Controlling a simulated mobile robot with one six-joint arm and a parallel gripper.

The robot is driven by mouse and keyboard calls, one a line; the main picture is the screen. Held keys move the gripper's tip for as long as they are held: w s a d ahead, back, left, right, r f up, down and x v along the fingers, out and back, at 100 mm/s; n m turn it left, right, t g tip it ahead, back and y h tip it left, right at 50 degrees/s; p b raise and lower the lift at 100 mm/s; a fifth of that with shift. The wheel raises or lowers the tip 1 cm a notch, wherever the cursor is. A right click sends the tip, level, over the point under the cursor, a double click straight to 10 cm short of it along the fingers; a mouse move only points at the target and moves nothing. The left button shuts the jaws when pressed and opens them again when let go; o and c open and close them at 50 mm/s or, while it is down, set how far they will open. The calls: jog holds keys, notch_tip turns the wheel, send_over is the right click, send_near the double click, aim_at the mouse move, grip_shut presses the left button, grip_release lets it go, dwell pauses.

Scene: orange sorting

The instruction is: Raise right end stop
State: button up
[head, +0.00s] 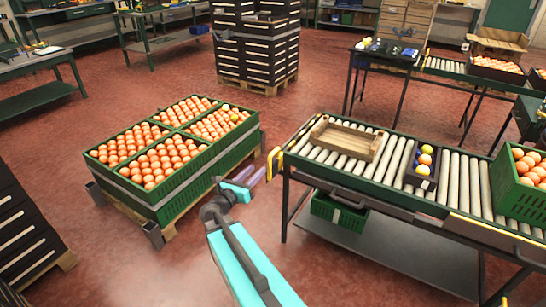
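A roller conveyor table (328,183) stands at the right of the head view. A yellow bracket (274,162) sits at its left end, close to the end rail; I cannot tell whether this is the end stop or whether it is raised. My gripper (258,178), with purple fingers, is just left of and below that bracket, apart from it. The fingers look spread with nothing between them. My turquoise arm comes up from the bottom of the view.
A shallow wooden crate (347,139) and a small dark box (408,171) of fruit rest on the rollers. A green crate (518,198) of oranges stands at the right. Green crates (182,190) of oranges on a pallet stand left of my gripper. Red floor lies between.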

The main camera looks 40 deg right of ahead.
aim_at(272, 155)
jog(key=shift+r, duration=0.1)
dwell(0.3)
jog(key=x, duration=1.4)
grip_shut()
